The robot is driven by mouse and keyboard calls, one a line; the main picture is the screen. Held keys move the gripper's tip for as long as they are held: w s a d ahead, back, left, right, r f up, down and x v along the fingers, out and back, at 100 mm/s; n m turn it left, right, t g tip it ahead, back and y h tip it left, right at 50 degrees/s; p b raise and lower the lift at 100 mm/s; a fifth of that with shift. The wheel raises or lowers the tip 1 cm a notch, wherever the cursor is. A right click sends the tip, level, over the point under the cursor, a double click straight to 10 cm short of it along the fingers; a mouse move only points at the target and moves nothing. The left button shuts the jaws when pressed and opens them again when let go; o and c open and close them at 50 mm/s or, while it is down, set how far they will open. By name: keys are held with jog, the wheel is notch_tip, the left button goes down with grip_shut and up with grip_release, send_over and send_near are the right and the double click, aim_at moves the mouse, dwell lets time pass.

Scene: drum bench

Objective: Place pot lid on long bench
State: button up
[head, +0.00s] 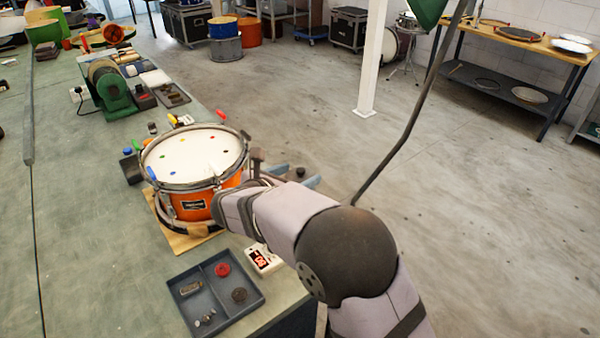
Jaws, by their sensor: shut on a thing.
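My arm reaches in from the lower right to the right side of an orange drum (193,205). My gripper (256,163) is at the far end of the wrist, beside the drum's right rim, and is mostly hidden by my own wrist. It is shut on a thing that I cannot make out. I cannot pick out a pot lid for certain. A red round cap (222,269) lies in a dark divided tray (243,313). The long green bench (90,240) runs along the left, under the drum and the tray.
A white device with a red display (262,259) sits near the bench's right edge. A green machine (109,92) and small parts stand further back. The bench's left side is mostly clear. A white post (372,60) and a wooden-topped bench (548,46) stand across the floor.

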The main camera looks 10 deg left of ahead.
jog(key=s+d+f, duration=0.1)
jog(key=s+f, duration=0.1)
jog(key=s+d+f+m+h+b, duration=0.1)
jog(key=s+d+f, duration=0.1)
jog(key=s+f, duration=0.1)
jog(key=s+d+f+m+g+h+b, duration=0.1)
jog(key=s+d+f, duration=0.1)
jog(key=shift+s+f, duration=0.4)
jog(key=shift+m+g+h, duration=0.4)
jog(key=shift+m+h, duration=0.2)
jog(key=shift+h, duration=0.1)
jog(key=s+d+f, duration=0.1)
jog(key=s, duration=0.1)
jog(key=s+d+f+b, duration=0.1)
jog(key=d, duration=0.1)
jog(key=s+d, duration=0.2)
jog(key=shift+s+d+f+b, duration=0.25)
jog(key=shift+s+f+b, duration=0.1)
jog(key=shift+f+b, duration=0.05)
jog(key=s+d+f+m+g+h+p, duration=0.1)
jog(key=d+f, duration=0.4)
jog(key=d, duration=0.5)
jog(key=s+d+f+m+g+h+p, duration=0.1)
jog(key=s+d+f+p, duration=0.1)
jog(key=d, duration=0.8)
jog(key=shift+s+d+f+m+p, duration=0.2)
jog(key=shift+s+f+m+p, duration=0.3)
jog(key=shift+f, duration=0.9)
